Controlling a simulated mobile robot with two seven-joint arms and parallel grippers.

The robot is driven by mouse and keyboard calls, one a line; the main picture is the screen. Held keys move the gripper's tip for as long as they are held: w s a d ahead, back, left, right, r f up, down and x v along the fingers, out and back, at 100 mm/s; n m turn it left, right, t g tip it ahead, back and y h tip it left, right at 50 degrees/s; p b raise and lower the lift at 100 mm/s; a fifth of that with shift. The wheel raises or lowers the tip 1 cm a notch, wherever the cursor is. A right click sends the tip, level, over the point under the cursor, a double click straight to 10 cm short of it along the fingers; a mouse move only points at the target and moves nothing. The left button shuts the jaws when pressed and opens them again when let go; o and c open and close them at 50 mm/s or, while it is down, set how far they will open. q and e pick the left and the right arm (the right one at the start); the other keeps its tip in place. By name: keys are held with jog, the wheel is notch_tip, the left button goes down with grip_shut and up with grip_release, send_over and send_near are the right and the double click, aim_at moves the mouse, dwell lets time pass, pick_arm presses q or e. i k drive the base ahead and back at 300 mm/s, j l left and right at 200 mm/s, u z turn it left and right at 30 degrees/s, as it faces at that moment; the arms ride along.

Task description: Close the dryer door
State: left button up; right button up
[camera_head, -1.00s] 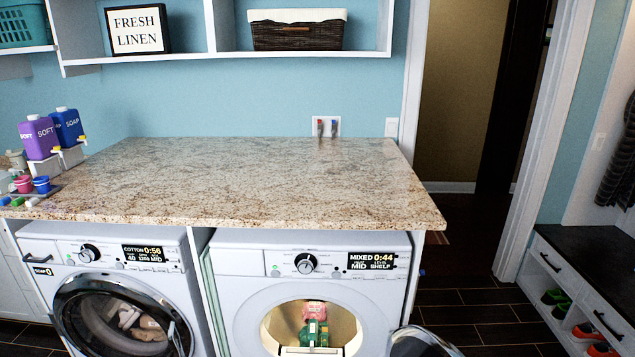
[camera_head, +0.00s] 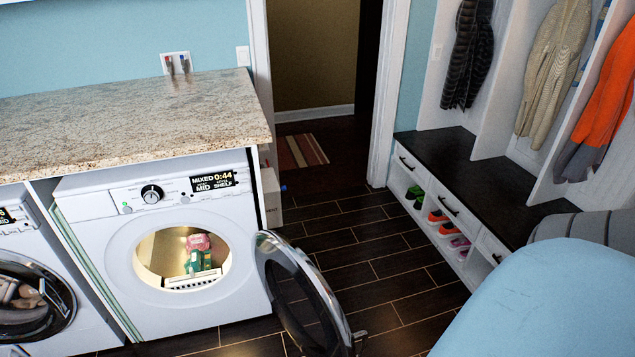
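The dryer (camera_head: 85,205) is the white front-loading machine under the right end of the counter, with a lit "MIXED 0:44" display (camera_head: 215,183). Its round door (camera_head: 305,295) is swung wide open, hinged at the right of the opening. The door has a dark glass middle and a silver rim, and stands out over the floor. Inside the lit drum (camera_head: 160,255) are a pink item (camera_head: 198,243) and a green item (camera_head: 200,260) on a white rack (camera_head: 192,283). Neither of my grippers shows in the head view.
A washer (camera_head: 30,255) with a shut round door stands left of the dryer. A granite counter (camera_head: 120,120) covers both. A light blue rounded surface (camera_head: 540,305) fills the lower right. A bench (camera_head: 490,175) with shoe cubbies lines the right wall. Dark tiled floor (camera_head: 370,260) is clear between.

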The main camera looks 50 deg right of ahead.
aim_at(267, 246)
jog(key=k+l, duration=0.15)
jog(key=l, duration=0.2)
jog(key=k+l+u, duration=0.15)
jog(key=l, duration=0.15)
jog(key=k+l, duration=0.15)
jog(key=l, duration=0.5)
jog(key=k+l+u, duration=0.15)
jog(key=l, duration=0.6)
jog(key=l+u, duration=0.1)
jog(key=l, duration=0.45)
jog(key=k+l, duration=0.1)
jog(key=l, duration=0.4)
jog(key=k+l+u, duration=0.15)
jog(key=l, duration=0.4)
jog(key=j+u, duration=0.35)
jog(key=i+j+u, duration=0.15)
jog(key=j+u, duration=0.2)
